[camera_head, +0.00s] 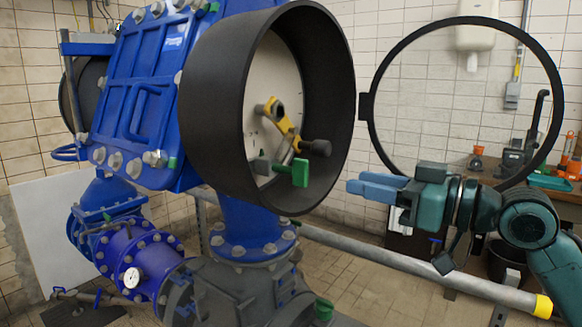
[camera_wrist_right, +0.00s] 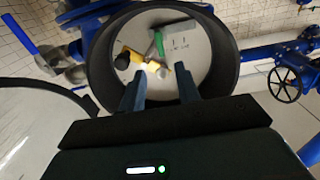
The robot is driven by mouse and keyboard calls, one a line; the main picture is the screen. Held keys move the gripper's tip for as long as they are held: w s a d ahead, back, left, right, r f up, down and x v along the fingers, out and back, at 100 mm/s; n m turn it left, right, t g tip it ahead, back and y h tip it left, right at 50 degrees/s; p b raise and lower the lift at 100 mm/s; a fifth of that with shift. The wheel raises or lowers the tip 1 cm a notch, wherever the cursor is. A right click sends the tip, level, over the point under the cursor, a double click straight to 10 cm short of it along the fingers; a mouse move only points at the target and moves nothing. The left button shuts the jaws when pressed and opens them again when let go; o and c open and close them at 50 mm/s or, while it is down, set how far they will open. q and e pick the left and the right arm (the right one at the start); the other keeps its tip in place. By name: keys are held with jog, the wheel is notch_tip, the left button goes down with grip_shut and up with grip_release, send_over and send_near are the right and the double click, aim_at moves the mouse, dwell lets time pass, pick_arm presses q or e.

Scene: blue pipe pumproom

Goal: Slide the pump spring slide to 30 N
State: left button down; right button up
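A large black round housing (camera_head: 225,95) on the blue pump stands open toward the right. Inside on its pale dial face are a yellow lever (camera_head: 277,115) with a black knob (camera_head: 316,147) and a green handle (camera_head: 298,173); I cannot tell which of these is the spring slide, and no N scale is legible. My right gripper (camera_head: 352,183), with blue fingers, is just right of the housing, apart from the handle. In the right wrist view the fingers (camera_wrist_right: 160,90) are apart and empty, facing the housing (camera_wrist_right: 97,70), where the green handle (camera_wrist_right: 158,44) and black knob (camera_wrist_right: 121,62) show. My left gripper is not in view.
A round glass cover with a black rim (camera_head: 381,63) is swung open on a hinge, behind my right arm. A grey pipe (camera_head: 390,258) with a yellow end runs below the arm. A workbench with tools (camera_head: 550,180) stands at the right.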

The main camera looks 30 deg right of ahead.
aim_at(308, 169)
jog(key=p+x, duration=0.2)
jog(key=x, duration=0.8)
jog(key=shift+w+a+r+p, duration=0.1)
jog(key=shift+r+p, duration=0.1)
jog(key=shift+p, duration=0.1)
jog(key=shift+f+p+x, duration=0.2)
jog(key=shift+p+x, duration=0.25)
jog(key=shift+x, duration=0.6)
jog(key=shift+c, duration=0.2)
grip_shut()
